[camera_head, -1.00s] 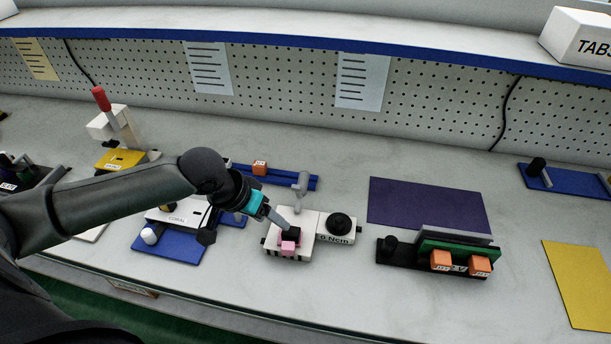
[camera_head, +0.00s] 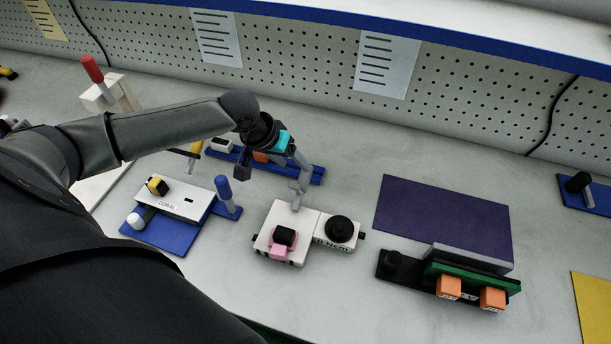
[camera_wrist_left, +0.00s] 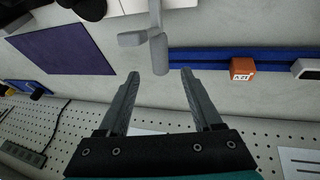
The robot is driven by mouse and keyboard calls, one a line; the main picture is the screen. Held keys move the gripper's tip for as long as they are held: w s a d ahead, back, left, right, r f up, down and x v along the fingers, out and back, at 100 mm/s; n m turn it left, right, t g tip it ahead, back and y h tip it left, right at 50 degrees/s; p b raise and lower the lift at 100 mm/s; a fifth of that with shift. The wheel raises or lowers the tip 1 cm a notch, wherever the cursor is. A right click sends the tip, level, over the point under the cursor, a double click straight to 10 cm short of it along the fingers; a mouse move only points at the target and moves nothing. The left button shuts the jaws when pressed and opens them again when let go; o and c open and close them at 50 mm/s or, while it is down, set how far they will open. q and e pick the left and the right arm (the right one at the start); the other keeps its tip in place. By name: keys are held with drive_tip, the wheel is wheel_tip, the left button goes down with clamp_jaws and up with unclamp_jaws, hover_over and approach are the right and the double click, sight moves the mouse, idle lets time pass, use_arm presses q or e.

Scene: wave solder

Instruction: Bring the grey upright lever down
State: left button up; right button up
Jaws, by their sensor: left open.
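The grey lever (camera_head: 297,194) stands up at the back of a white fixture (camera_head: 276,219) on the bench. In the left wrist view the lever (camera_wrist_left: 158,50) has a short side arm, and its rounded end points towards the fingers. My left gripper (camera_head: 298,165) is open just behind and above the lever. In the wrist view its two fingertips (camera_wrist_left: 160,74) lie either side of the lever's end, slightly short of it, with no contact visible. In the head view the gripper partly covers the lever's top. My right gripper is not in view.
A black knob (camera_head: 341,229) sits on the fixture's right side. A blue rail (camera_head: 312,172) with an orange block (camera_wrist_left: 242,69) lies behind. A blue fixture (camera_head: 160,233) stands left; a black holder with a green board (camera_head: 468,277) and a purple mat (camera_head: 440,215) are right.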

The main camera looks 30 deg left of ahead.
sight(303, 174)
use_arm(q)
drive_tip(key=b+x, duration=0.1)
drive_tip(key=x, duration=0.6)
drive_tip(key=shift+w+f+b, duration=0.1)
drive_tip(key=shift+f+b, duration=0.1)
drive_tip(key=shift+b, duration=0.15)
drive_tip(key=shift+w+d+f, duration=0.15)
drive_tip(key=shift+w+f, duration=0.15)
drive_tip(key=shift+f, duration=0.3)
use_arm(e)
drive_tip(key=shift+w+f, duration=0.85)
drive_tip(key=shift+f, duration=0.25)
use_arm(q)
drive_tip(key=c, duration=0.3)
clamp_jaws()
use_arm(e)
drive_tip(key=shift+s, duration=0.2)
